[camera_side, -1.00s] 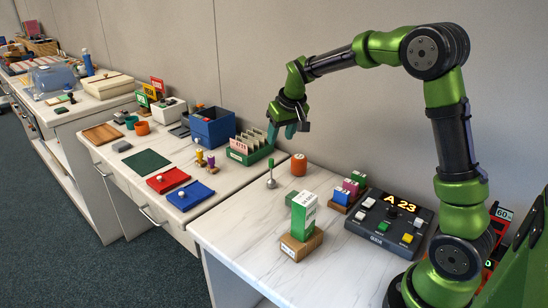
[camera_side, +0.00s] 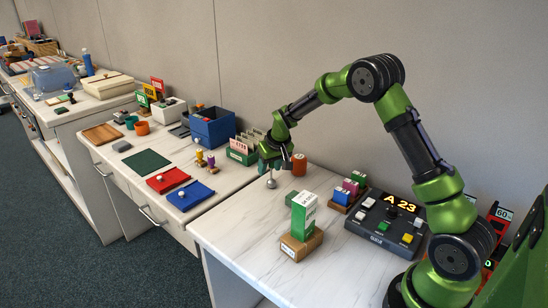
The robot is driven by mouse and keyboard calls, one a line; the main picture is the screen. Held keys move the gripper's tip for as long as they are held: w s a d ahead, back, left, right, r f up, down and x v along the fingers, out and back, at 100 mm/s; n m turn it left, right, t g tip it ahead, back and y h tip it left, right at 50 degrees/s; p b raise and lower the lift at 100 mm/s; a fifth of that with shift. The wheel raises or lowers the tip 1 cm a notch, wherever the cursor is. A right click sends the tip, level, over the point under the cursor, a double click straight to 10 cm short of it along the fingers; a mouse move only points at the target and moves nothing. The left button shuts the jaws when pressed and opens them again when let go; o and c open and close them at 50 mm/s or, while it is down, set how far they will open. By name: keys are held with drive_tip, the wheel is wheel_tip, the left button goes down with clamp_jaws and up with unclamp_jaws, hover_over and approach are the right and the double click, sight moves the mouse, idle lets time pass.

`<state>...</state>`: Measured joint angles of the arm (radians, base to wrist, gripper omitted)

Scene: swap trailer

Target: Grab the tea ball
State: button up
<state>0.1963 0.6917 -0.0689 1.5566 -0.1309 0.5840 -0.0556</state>
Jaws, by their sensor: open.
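The tea ball (camera_side: 271,183) is a small silver ball standing on the white marble-look table, near its left edge. Its green upright handle, visible earlier, is now mostly hidden by my gripper. My gripper (camera_side: 273,167) points down right above the ball, with its fingers at the height of the handle. The jaws are open. From this view I cannot tell whether the handle is between the fingers or touching one of them.
An orange canister (camera_side: 300,165) stands close to the right of my gripper. A green box with cards (camera_side: 240,156) is close on the left.

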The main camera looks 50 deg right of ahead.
drive_tip(key=shift+f, duration=0.1)
clamp_jaws()
idle(0.3)
